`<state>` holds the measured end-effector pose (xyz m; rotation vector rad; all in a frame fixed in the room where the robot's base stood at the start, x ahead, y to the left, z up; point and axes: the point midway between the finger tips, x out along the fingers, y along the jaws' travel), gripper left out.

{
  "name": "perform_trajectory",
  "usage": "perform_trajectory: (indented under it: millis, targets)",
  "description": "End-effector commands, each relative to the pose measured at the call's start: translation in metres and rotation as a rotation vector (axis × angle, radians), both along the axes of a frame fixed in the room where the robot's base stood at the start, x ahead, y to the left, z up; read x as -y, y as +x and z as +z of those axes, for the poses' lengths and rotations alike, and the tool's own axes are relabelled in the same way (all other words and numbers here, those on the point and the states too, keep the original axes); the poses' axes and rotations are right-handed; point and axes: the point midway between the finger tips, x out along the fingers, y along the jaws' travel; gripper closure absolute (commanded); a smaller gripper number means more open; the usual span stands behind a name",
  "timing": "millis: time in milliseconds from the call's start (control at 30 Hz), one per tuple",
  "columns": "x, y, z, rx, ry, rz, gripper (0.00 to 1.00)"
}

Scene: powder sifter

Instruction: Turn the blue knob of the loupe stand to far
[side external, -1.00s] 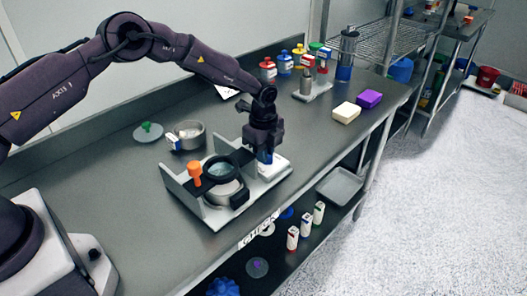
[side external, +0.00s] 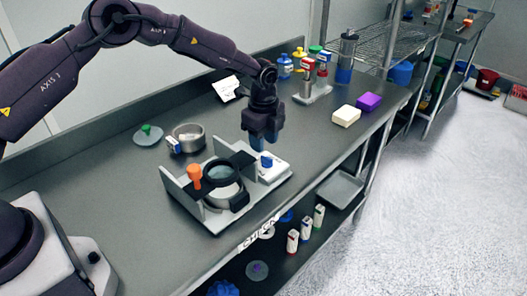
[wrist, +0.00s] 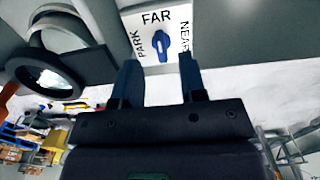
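The blue knob (side external: 266,162) of the loupe stand sits on a white plate at the stand's right end. In the wrist view the knob (wrist: 160,45) is long and narrow, with its upper end toward the word FAR; PARK is at left and NEAR at right. The loupe stand (side external: 215,213) has a grey base, a black-ringed lens (side external: 220,171) and an orange knob (side external: 194,174). My gripper (side external: 264,143) is just above the blue knob, pointing down. In the wrist view its fingers (wrist: 160,62) are apart with nothing held between them.
Several bottles stand at the back. The bench's front edge is close to the stand.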

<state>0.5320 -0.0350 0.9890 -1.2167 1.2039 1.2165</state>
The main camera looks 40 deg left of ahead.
Motion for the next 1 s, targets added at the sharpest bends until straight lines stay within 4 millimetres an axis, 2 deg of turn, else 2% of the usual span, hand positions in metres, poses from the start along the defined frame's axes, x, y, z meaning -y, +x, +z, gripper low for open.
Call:
perform_trajectory:
  millis: [33, 200, 400, 833, 1000]
  targets:
    - [0.000, 0.001, 0.014, 0.005, 0.001, 0.000, 0.62]
    - [0.000, 0.000, 0.049, 0.002, 0.000, 0.001, 0.62]
    - [0.000, 0.000, 0.074, 0.002, 0.001, 0.000, 0.62]
    - [0.000, 0.000, 0.079, -0.001, 0.001, 0.003, 0.62]
    - [0.001, 0.001, 0.079, 0.005, -0.006, 0.107, 0.62]
